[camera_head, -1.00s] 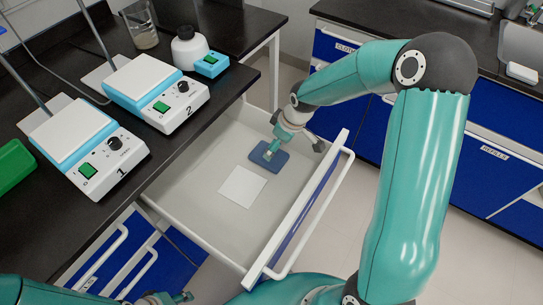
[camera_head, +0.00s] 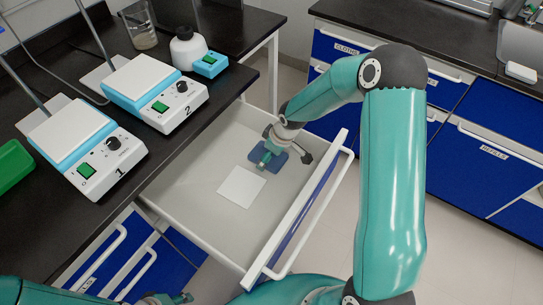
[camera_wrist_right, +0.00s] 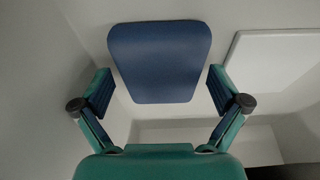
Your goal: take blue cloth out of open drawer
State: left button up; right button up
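The blue cloth (camera_head: 276,161) lies flat on the floor of the open drawer (camera_head: 185,187), beside a white square cloth (camera_head: 241,187). My right gripper (camera_head: 284,163) is inside the drawer above the blue cloth and partly hides it in the head view. In the right wrist view my right gripper (camera_wrist_right: 159,82) is open, with one finger to each side of the blue cloth (camera_wrist_right: 160,62). The cloth looks apart from both fingers. My left gripper (camera_head: 168,298) shows only partly at the bottom edge of the head view, and its opening is unclear.
The drawer's front panel and handle (camera_head: 310,215) stand to the right of the cloths. The black bench (camera_head: 190,130) overhangs on the left, with two stirrer plates, a bottle (camera_head: 187,48) and a beaker (camera_head: 140,25). Blue cabinets (camera_head: 455,150) stand at the right.

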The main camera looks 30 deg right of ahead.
jog(key=c, duration=0.7)
jog(key=shift+r, duration=0.15)
